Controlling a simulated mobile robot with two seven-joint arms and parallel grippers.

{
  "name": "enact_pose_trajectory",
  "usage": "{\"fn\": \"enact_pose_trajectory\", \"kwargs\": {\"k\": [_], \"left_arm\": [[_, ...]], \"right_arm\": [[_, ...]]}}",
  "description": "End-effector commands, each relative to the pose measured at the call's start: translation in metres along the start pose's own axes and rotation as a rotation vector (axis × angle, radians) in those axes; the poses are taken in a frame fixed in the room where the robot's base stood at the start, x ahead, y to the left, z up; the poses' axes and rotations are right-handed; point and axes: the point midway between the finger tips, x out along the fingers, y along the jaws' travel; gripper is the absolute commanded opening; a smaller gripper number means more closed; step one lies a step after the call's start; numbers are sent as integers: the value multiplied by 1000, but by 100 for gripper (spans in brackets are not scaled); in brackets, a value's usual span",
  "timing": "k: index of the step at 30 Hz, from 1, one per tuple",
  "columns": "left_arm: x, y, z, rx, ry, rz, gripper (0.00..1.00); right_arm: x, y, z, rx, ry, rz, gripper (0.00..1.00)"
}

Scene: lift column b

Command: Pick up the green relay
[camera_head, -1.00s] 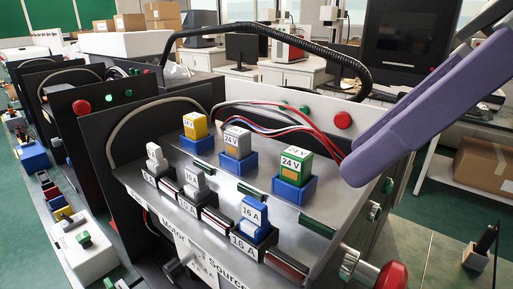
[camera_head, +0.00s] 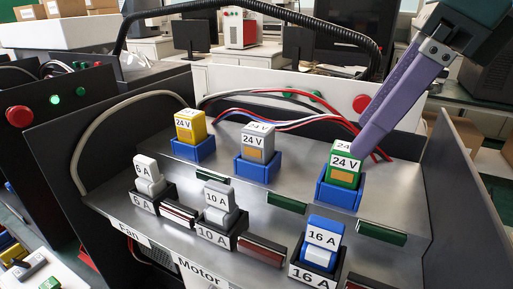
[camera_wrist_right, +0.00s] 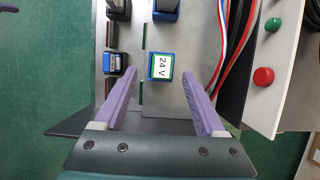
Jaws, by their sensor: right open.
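The green relay (camera_head: 344,168), marked 24 V, stands upright in a blue socket (camera_head: 338,196) at the right of the upper row. My right gripper (camera_head: 368,143) comes in from the upper right, its purple fingers beside the relay's upper right edge in the head view. In the right wrist view the relay (camera_wrist_right: 160,67) shows its white label ahead of the open fingers (camera_wrist_right: 163,85), between their lines. The fingers are apart from each other and hold nothing. Whether one finger touches the relay cannot be told. My left gripper is not in view.
A yellow relay (camera_head: 190,127) and a grey relay (camera_head: 257,141) stand in blue sockets to the left. Fuses marked 6 A (camera_head: 149,176), 10 A (camera_head: 219,205) and 16 A (camera_head: 322,243) fill the front row. Red and blue wires (camera_head: 300,104) run behind. A dark side panel (camera_head: 465,205) borders the right.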

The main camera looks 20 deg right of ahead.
Motion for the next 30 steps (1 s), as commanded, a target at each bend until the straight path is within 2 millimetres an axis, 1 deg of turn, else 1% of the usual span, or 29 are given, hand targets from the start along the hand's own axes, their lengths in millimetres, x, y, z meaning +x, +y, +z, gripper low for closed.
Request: {"fn": "enact_pose_trajectory", "kwargs": {"k": [5,9,11,13,19,30], "left_arm": [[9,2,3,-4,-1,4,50],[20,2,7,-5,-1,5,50],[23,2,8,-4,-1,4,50],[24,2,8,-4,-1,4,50],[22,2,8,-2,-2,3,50],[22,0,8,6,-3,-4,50]], "right_arm": [[19,-1,-1,1,1,2,72],[44,-2,-2,0,-1,3,72],[52,-2,-2,0,-1,2,72],[55,-3,-1,0,-1,0,72],[54,-3,-1,0,-1,0,71],[54,-3,-1,0,-1,0,30]]}}
